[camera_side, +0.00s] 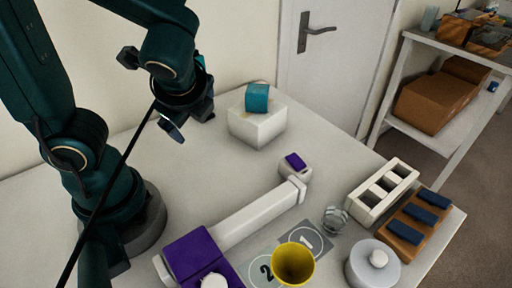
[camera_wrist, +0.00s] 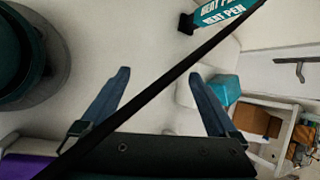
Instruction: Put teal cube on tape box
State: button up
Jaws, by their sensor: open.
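The teal cube (camera_side: 257,97) sits on top of a white box (camera_side: 257,125) toward the back of the table. I take this white box to be the tape box, but no label is readable. In the wrist view the teal cube (camera_wrist: 225,89) shows just beyond the right finger, with part of the white box (camera_wrist: 186,94) beside it. My gripper (camera_side: 188,124) is to the left of the box and apart from it, above the table. In the wrist view its two fingers (camera_wrist: 162,78) are spread with nothing between them.
A purple and white device (camera_side: 240,215) lies across the table's middle. A yellow cup (camera_side: 293,263), a glass (camera_side: 335,218), a lidded white jar (camera_side: 373,264), a white rack (camera_side: 382,191) and a brown block with blue pieces (camera_side: 418,217) stand front right. A "HEAT PEN" item (camera_wrist: 219,12) shows in the wrist view.

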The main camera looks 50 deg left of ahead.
jog(key=s+d+r+n+t+h, duration=0.2)
jog(key=d+r+n+h, duration=0.2)
jog(key=n, duration=0.9)
jog(key=d+h, duration=0.2)
jog(key=shift+d+n+h, duration=0.3)
jog(key=shift+d+h, duration=0.1)
